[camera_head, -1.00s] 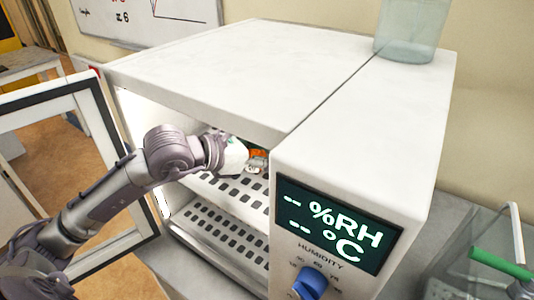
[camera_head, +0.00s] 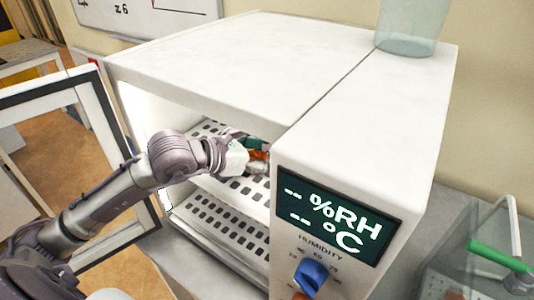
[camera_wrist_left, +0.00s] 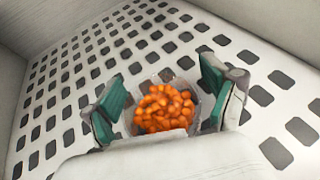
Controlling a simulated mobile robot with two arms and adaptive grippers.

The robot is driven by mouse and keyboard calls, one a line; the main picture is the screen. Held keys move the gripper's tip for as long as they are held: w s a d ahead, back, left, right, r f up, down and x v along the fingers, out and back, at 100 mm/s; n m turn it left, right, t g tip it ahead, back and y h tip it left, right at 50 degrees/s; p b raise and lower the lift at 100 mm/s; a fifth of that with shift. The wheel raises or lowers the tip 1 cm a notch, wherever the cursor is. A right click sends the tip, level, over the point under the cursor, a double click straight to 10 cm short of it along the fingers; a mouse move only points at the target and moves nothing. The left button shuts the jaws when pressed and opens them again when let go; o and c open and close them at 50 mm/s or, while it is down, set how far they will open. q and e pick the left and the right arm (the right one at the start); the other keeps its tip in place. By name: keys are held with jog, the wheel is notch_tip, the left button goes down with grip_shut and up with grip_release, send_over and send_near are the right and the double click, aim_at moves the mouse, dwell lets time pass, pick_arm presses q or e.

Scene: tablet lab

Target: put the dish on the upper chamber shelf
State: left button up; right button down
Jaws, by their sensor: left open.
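The dish (camera_wrist_left: 201,101) is a small clear vessel full of orange pieces. It stands on the perforated upper shelf (camera_wrist_left: 262,62) of the chamber, between the fingers of my left gripper (camera_wrist_left: 163,72). These teal-padded fingers are open, one on each side of the dish; whether either touches it is hard to tell. In the head view my left gripper (camera_head: 257,154) reaches through the chamber's open front at the upper shelf (camera_head: 222,190), with the orange contents partly visible. The dish is mostly hidden there. My right gripper is not in view.
The white chamber (camera_head: 230,65) has its framed door (camera_head: 88,105) swung open at the left. Its control panel (camera_head: 335,225) is right of the opening, close to my gripper. A lower perforated shelf (camera_head: 225,225) lies below. A clear container (camera_head: 408,35) stands on top.

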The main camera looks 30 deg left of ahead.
pick_arm(q)
jog(key=shift+r, duration=0.1)
jog(key=shift+r+p, duration=0.2)
jog(key=shift+p, duration=0.2)
jog(key=shift+s+a+b, duration=0.6)
jog(key=shift+s+b, duration=0.25)
jog(key=shift+b, duration=0.05)
jog(key=b+v, duration=0.1)
jog(key=v, duration=0.3)
jog(key=b+v, duration=0.2)
jog(key=v, duration=0.3)
jog(key=shift+d+r, duration=0.15)
jog(key=shift+r, duration=0.1)
jog(key=shift+s+r+b, duration=0.2)
jog(key=shift+s+b, duration=0.1)
